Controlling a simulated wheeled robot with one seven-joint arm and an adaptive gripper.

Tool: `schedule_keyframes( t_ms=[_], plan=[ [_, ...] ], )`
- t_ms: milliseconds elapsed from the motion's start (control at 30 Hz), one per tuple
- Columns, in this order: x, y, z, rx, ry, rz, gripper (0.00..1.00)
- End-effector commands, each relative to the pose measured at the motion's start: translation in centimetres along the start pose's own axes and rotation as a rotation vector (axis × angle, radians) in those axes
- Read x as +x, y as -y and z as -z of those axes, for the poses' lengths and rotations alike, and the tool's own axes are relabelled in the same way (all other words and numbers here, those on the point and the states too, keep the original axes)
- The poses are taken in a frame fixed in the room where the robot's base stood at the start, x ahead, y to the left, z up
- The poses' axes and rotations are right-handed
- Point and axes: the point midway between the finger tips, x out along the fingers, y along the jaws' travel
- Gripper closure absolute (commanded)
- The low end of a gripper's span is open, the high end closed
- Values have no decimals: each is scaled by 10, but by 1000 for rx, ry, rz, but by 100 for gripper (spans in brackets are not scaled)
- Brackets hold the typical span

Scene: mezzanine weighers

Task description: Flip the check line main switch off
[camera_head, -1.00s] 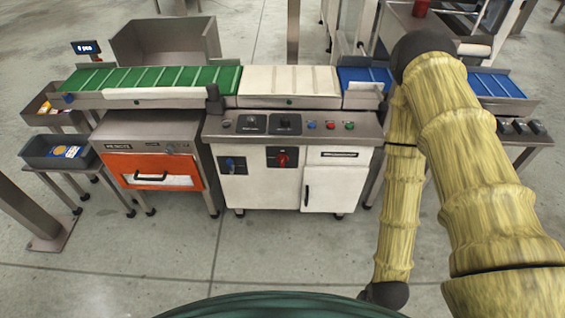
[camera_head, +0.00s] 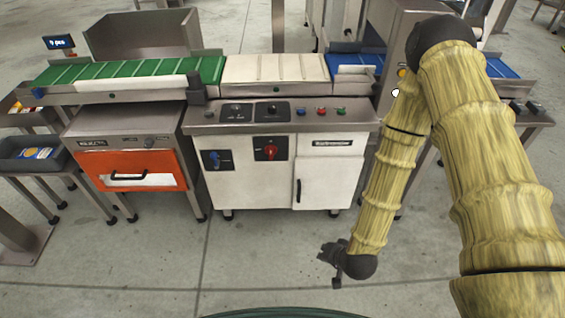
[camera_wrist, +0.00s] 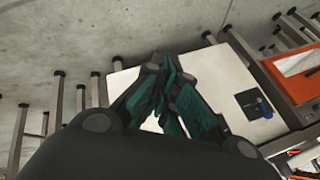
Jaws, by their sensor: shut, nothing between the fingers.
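A white cabinet (camera_head: 247,187) carries a red rotary switch (camera_head: 270,152) on a dark plate, and a blue rotary switch (camera_head: 214,159) on another dark plate to its left. Their labels are too small to read. My gripper (camera_head: 329,262) is low in front of the cabinet, below and right of the red switch and apart from it. In the wrist view its teal fingers (camera_wrist: 165,62) are shut and empty. There the blue switch (camera_wrist: 264,108) shows to the right of the fingers; the red switch is not visible.
Several small buttons (camera_head: 320,111) line the cabinet's top panel. The cabinet door has a black vertical handle (camera_head: 298,190). An orange-fronted unit (camera_head: 135,168) stands at left. Green (camera_head: 130,70) and blue (camera_head: 357,69) conveyor belts run behind. The floor in front is open.

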Motion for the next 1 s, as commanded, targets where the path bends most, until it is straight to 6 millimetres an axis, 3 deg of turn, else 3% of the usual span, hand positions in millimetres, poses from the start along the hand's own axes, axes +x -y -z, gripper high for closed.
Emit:
schedule_keyframes(
  t_ms=[33,100,500,1000],
  plan=[
    [16,4,5,27,-26,28,100],
    [28,15,16,68,-64,67,100],
    [78,74,82,305,-252,319,100],
    [101,138,169,594,-427,687,100]
  ],
)
